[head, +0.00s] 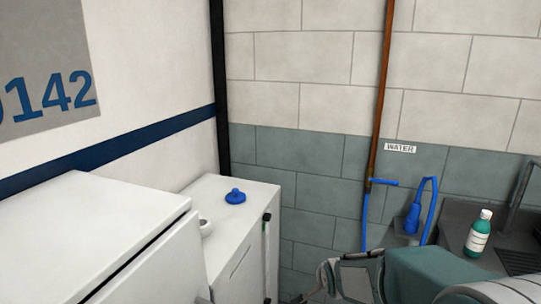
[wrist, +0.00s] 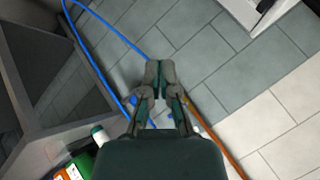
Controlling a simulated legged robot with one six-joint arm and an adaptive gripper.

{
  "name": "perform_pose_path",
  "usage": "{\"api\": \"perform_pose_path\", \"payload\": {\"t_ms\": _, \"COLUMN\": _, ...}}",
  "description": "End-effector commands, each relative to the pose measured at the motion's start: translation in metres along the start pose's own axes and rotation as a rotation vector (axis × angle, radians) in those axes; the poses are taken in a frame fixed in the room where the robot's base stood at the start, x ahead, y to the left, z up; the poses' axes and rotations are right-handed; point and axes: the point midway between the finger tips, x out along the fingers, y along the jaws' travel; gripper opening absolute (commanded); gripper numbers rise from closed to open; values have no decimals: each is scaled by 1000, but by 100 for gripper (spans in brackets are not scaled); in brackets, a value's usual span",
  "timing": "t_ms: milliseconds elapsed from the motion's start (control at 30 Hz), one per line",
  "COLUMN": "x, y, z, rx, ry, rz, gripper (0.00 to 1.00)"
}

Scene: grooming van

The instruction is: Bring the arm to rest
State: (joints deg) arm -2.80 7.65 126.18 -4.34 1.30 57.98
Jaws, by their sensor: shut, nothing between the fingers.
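My gripper (wrist: 160,72) is shut and empty in the wrist view, its two fingers together in front of the tiled wall. In the head view my arm shows at the bottom right, a teal link with grey gripper parts at its left end (head: 345,278). The fingertips are cut off or hard to make out there. No object is held.
A white cabinet (head: 235,200) carries a blue cap-like object (head: 235,196). A larger white unit (head: 90,235) stands at the left. A blue hose (head: 365,215) hangs by a copper pipe (head: 383,90). A green bottle (head: 478,233) stands on the dark counter (head: 455,222), near my arm.

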Motion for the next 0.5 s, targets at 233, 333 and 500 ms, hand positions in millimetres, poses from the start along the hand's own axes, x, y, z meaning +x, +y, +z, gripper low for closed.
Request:
{"api": "perform_pose_path", "payload": {"t_ms": 233, "x": -92, "y": 17, "z": 1, "rx": -262, "ry": -37, "rz": 73, "gripper": 0}}
{"api": "perform_pose_path", "payload": {"t_ms": 333, "x": -126, "y": 28, "z": 6, "rx": -368, "ry": -63, "rz": 98, "gripper": 0}}
{"api": "perform_pose_path", "payload": {"t_ms": 500, "x": -180, "y": 52, "z": 21, "rx": -548, "ry": -118, "rz": 133, "gripper": 0}}
